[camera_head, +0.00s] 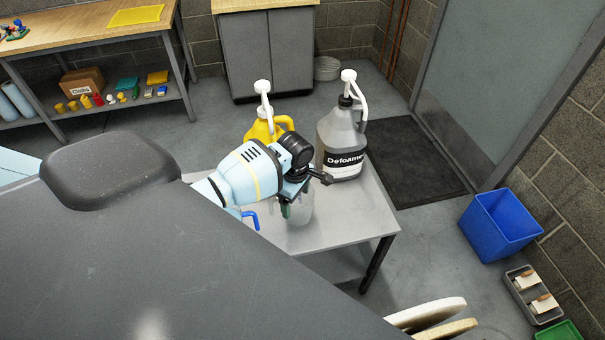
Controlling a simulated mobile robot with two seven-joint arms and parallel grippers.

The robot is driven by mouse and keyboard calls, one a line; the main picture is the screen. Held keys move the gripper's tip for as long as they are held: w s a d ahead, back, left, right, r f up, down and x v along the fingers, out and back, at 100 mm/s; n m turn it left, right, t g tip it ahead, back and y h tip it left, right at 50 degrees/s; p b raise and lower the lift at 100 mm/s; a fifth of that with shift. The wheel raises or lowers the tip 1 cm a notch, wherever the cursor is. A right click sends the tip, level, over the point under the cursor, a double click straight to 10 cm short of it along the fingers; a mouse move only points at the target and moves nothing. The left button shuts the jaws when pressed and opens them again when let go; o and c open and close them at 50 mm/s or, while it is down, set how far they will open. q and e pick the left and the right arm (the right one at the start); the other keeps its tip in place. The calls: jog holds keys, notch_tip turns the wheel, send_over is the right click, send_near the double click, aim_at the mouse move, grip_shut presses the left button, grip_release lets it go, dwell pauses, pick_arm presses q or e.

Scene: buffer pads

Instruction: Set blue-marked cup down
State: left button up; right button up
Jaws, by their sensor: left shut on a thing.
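My left gripper (290,200) is over the small grey table (345,222), seen from above and behind. It is shut on a translucent cup (302,210), which shows only partly beneath the wrist. No blue mark can be made out on the visible side of the cup. Whether its base touches the tabletop cannot be told. A blue handle-like piece (251,219) shows just left of the gripper, and what it belongs to is hidden by my arm. My right gripper is not in view.
A grey Defoamer jug (340,140) with a white pump and a yellow pump jug (264,128) stand at the table's back. The table's front right is bare. A blue bin (498,225) stands on the floor at right.

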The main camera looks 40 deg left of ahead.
aim_at(299, 198)
pick_arm(q)
jog(key=shift+w+a+f+b, duration=0.15)
jog(key=shift+w+a+f, duration=0.1)
jog(key=shift+w, duration=0.3)
jog(key=shift+w+a+f+b, duration=0.15)
jog(key=shift+w+a, duration=0.1)
jog(key=shift+w, duration=0.3)
jog(key=shift+w+a+r, duration=0.1)
jog(key=shift+w, duration=0.15)
jog(key=shift+w+r, duration=0.1)
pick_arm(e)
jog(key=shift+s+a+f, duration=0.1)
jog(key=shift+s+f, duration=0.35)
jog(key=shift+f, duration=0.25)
pick_arm(q)
jog(key=shift+w, duration=0.1)
jog(key=shift+w+a, duration=0.15)
jog(key=shift+w, duration=0.05)
notch_tip(299, 198, down, 4)
jog(key=shift+r+b, duration=0.25)
jog(key=shift+b, duration=0.45)
jog(key=shift+w+f, duration=0.1)
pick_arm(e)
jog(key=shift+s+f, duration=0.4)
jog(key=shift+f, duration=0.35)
